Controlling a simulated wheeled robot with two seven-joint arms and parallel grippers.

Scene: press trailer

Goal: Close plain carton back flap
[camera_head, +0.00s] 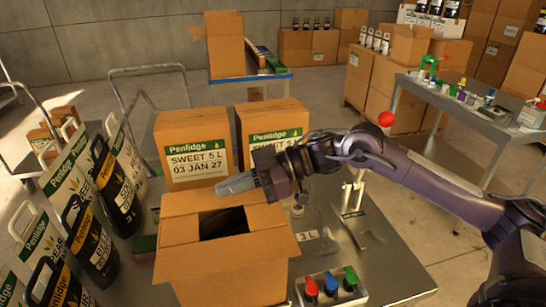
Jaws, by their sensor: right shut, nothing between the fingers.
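The plain brown carton (228,279) stands on the grey table in the middle front. Its top is partly open, with a dark gap in the middle where the inside shows. Cardboard flaps lie around the gap, and it is hard to tell how far each is folded. My right gripper (222,189) reaches in from the right over the carton's back edge, its fingers together and pointing left. They are close above the back flap area; I cannot tell if they touch it. My left gripper is out of view.
Two labelled Penlidge cartons (192,146) (273,122) stand close behind the plain carton. Bottles (108,198) crowd the left. A box with red, blue and green knobs (331,287) sits front right, near a lever device (353,194).

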